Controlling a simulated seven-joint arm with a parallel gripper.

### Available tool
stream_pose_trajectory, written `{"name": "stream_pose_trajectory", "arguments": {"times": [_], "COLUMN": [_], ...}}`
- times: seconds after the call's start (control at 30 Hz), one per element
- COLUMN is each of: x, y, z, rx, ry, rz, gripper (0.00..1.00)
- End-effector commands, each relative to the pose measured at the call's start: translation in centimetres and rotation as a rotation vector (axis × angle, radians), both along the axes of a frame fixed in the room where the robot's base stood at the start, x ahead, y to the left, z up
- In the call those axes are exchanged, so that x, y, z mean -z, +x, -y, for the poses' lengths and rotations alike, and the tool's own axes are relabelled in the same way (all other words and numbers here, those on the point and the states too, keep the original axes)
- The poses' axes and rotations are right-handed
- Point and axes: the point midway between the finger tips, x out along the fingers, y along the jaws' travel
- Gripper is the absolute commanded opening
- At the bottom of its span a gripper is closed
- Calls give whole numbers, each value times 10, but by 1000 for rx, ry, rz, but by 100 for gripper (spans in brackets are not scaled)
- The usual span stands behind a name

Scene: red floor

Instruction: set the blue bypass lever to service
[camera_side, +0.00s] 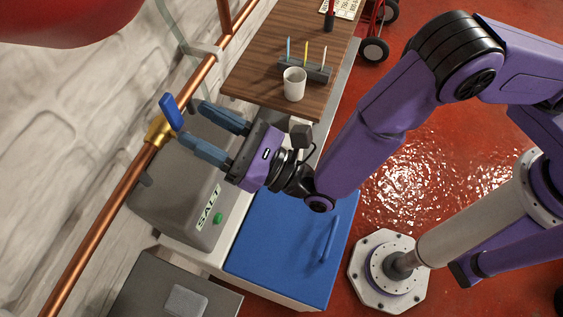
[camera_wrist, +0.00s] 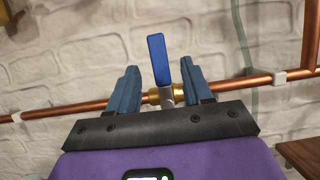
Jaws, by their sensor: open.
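The blue bypass lever (camera_side: 172,111) sits on a brass valve (camera_side: 158,131) in the copper pipe along the wall. In the wrist view the blue lever (camera_wrist: 158,60) stands up, tilted slightly left and crosswise to the pipe, above the brass valve (camera_wrist: 166,96). My gripper (camera_side: 193,122) is open and empty, with its blue-grey fingers aimed at the valve. In the wrist view the fingers of my gripper (camera_wrist: 159,68) appear on either side of the lever. In the side view the fingertips are short of the lever, with no visible contact. No service marking is readable.
A grey box labelled SALT (camera_side: 185,185) stands below the gripper, beside a blue lid (camera_side: 285,245). A wooden shelf (camera_side: 260,65) holds a white cup (camera_side: 294,84) and a pen rack (camera_side: 305,70). A vertical hose (camera_wrist: 241,40) crosses behind the pipe (camera_wrist: 60,111).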

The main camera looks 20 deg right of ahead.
Motion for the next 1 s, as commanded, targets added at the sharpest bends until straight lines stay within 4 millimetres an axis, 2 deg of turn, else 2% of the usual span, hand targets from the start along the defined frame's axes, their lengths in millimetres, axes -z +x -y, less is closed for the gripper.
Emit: {"name": "stream_pose_trajectory", "arguments": {"times": [0.07,0.3,1.0], "x": [8,18,42], "y": [-13,-31,-72], "z": [12,30,73], "rx": [-3,-1,1], "ry": [-4,-2,0], "rz": [1,1,0], "gripper": [50,50,50]}}
